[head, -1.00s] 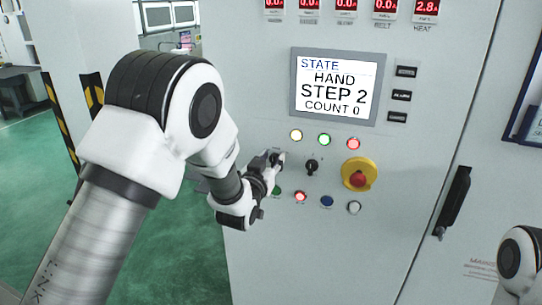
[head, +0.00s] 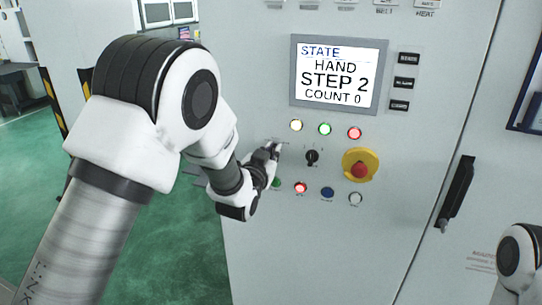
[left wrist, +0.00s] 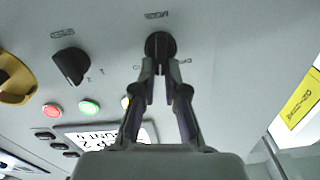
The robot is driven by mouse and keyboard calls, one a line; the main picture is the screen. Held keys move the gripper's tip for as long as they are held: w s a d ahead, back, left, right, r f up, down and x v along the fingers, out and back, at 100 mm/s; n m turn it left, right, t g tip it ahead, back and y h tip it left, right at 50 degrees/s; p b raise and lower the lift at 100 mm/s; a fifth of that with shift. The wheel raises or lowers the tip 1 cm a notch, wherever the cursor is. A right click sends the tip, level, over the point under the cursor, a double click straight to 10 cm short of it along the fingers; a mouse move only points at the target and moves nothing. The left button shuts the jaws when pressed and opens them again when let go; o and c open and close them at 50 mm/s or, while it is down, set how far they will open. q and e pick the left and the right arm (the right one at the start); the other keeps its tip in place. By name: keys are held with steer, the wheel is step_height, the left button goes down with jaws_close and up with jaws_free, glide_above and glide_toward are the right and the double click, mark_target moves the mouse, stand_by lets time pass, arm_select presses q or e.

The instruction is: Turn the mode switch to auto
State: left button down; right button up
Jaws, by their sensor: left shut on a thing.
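The control panel's left black rotary switch (left wrist: 160,46) shows at the top middle of the left wrist view, with a small label above it that I cannot read. My left gripper (left wrist: 160,72) is shut on this switch, its fingertips on both sides of the knob. In the head view my left gripper (head: 271,153) is at the panel and largely hides that switch. A second black rotary switch (head: 311,157) stands free to the right; it also shows in the left wrist view (left wrist: 71,66). The screen (head: 338,75) reads STATE HAND, STEP 2, COUNT 0. My right gripper is out of view.
A red emergency stop on a yellow base (head: 360,166) is to the right. Lit lamps (head: 325,129) sit above the switches, and several buttons (head: 327,192) below. A black door handle (head: 456,194) is farther right. Green floor lies open on the left.

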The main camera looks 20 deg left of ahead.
arm_select(q)
steer(key=shift+d+f+m+b, duration=0.1)
steer(key=shift+d+m+b, duration=0.05)
steer(key=shift+m+b, duration=0.9)
steer(key=shift+d+f+m+b, duration=0.1)
steer(key=shift+d+m+b, duration=0.05)
steer(key=shift+m+b, duration=0.9)
steer(key=shift+d+f+m+b, duration=0.15)
steer(key=shift+m+b, duration=0.6)
steer(key=shift+m, duration=0.55)
steer(key=c, duration=1.2)
jaws_free()
steer(key=shift+r, duration=0.1)
steer(key=s, duration=1.2)
steer(key=shift+a, duration=0.15)
